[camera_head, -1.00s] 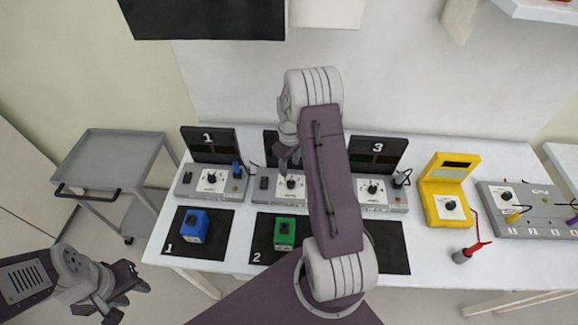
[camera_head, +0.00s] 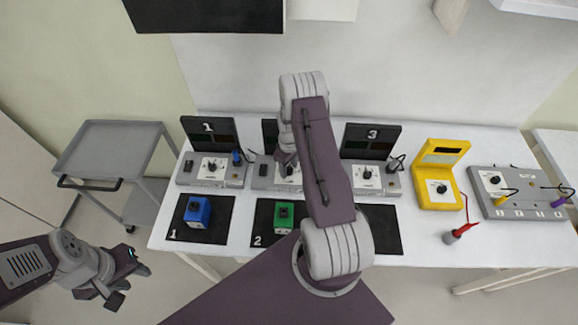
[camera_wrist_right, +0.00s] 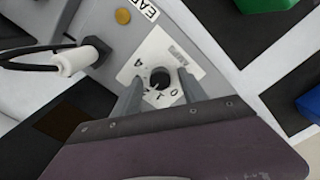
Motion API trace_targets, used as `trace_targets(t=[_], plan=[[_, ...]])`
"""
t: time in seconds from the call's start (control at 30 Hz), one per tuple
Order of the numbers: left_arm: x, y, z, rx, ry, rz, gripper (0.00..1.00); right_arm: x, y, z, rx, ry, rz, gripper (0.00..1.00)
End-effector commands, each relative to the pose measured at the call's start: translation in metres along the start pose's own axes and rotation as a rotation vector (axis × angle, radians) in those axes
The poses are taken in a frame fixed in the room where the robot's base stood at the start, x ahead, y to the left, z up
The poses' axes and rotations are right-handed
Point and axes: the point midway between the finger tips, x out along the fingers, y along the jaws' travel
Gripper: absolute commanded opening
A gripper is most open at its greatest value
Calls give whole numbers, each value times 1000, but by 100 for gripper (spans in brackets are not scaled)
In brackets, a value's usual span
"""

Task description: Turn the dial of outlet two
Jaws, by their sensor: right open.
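The outlet two unit (camera_head: 262,177) is the middle grey box at the back of the table, largely hidden by my right arm. Its black dial (camera_wrist_right: 160,77) sits on a white scale plate in the right wrist view. My right gripper (camera_wrist_right: 160,88) is open, with one finger on each side of the dial. Contact with the dial cannot be told. In the head view the right gripper (camera_head: 288,166) is low over this unit. My left gripper (camera_head: 128,281) is open and empty, off the table at the lower left.
Outlet one (camera_head: 190,178) and outlet three (camera_head: 391,184) flank it. A blue block (camera_head: 198,212) and a green block (camera_head: 284,216) stand on black mats in front. A white plug (camera_wrist_right: 72,62) with a black cable is close to the gripper. A yellow meter (camera_head: 437,197) stands right.

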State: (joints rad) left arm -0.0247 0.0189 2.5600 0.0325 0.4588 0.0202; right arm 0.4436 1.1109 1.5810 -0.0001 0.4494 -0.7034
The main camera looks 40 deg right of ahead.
Motion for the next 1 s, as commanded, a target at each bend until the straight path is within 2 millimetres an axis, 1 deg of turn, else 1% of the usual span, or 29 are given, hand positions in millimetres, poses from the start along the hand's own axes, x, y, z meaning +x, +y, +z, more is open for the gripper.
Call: trace_targets(t=[0.07,0.1,0.17,0.2,0.27,1.0], plan=[[0,0,0,0,0,0,36,0,0,0,0,0,0,50],[0,0,0,0,0,0,36,0,0,0,0,0,0,45],[0,0,0,0,0,0,36,0,0,0,0,0,0,28],[0,0,0,0,0,0,36,0,0,0,0,0,0,17],[0,0,0,0,0,0,36,0,0,0,0,0,0,0],[2,0,0,0,0,0,36,-1,1,-1,30,2,2,0]])
